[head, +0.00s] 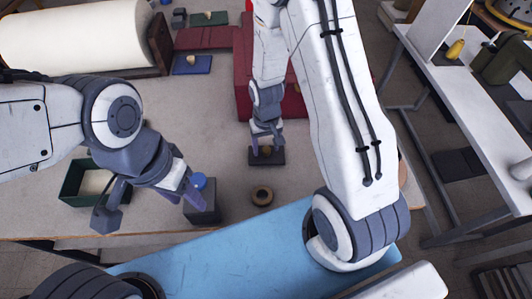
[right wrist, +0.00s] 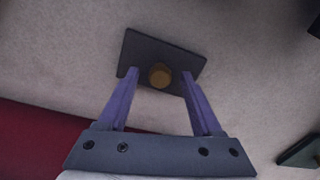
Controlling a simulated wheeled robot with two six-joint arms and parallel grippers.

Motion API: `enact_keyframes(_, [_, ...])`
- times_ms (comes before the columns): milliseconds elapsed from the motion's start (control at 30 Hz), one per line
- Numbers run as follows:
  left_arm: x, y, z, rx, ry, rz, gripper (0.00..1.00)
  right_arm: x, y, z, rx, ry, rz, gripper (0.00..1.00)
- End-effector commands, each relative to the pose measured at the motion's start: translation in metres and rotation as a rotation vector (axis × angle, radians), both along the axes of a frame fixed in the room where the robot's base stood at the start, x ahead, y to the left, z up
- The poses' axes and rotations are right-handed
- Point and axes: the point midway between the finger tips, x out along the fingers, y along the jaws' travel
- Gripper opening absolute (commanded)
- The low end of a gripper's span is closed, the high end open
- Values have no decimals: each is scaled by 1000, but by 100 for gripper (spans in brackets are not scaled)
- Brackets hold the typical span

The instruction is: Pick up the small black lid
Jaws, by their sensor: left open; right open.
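The small black lid is a dark flat rectangle with a round golden knob. It lies on the table below my right gripper (head: 265,148) in the head view, where the lid (head: 279,158) shows its front part. In the right wrist view the lid (right wrist: 140,52) lies just beyond and between the open fingers of the right gripper (right wrist: 158,86), with the knob between the fingertips. I cannot tell whether the fingers touch it. My left gripper (head: 184,193) is open at a dark grey box (head: 205,213) with a blue knob (head: 199,181) on top.
A brown ring (head: 262,196) lies on the table between the grippers. A green open box (head: 73,184) stands at left. A large white roll (head: 75,38), a blue lid (head: 188,69), a green lid (head: 208,19) and red covers (head: 208,38) lie further back.

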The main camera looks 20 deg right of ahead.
Motion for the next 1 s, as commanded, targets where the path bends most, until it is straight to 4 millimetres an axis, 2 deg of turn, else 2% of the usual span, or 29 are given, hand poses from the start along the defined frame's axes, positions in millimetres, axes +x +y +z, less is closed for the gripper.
enact_keyframes(233, [0,0,0,0,0,0,50,0,0,-2,0,-1,0,66])
enact_keyframes(267, [0,0,0,0,0,0,50,0,0,-2,0,-1,0,59])
enact_keyframes(400, [0,0,0,0,0,0,50,0,0,-2,0,0,0,5])
enact_keyframes(433, [0,0,0,0,0,0,50,0,0,-2,0,0,0,0])
enact_keyframes(767, [0,0,0,0,0,0,50,0,0,-1,0,-1,0,0])
enact_keyframes(1000, [0,0,-6,0,0,0,50,1,0,15,0,-4,0,0])
